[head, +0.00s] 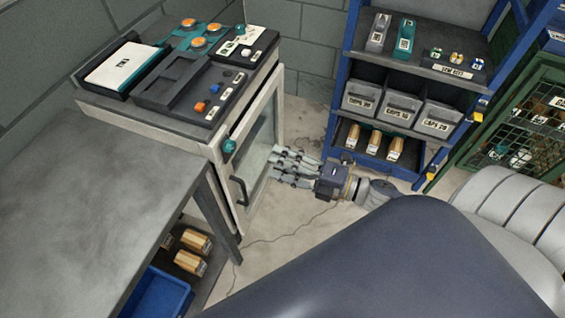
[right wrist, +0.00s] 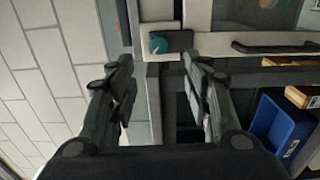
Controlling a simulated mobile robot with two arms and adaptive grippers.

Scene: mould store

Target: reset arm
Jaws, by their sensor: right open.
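My right gripper (head: 280,166) is open and empty, with its fingers pointing left towards the glass door of a pale cabinet (head: 262,140). In the head view its fingertips are close to the door's right edge; I cannot tell whether they touch it. In the right wrist view the two fingers of the right gripper (right wrist: 157,72) stand apart with nothing between them. A teal knob (head: 229,146) and a dark handle (head: 238,191) are on the cabinet front. The knob also shows beyond the fingers in the right wrist view (right wrist: 158,45). My left gripper is not in view.
A grey worktop (head: 75,190) lies at left, with a blue bin (head: 160,293) and wooden blocks (head: 196,242) beneath. A blue rack (head: 343,75) holding grey bins (head: 362,99) stands behind my right arm. A green mesh cage (head: 545,105) is at right. Open floor (head: 290,225) lies below the gripper.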

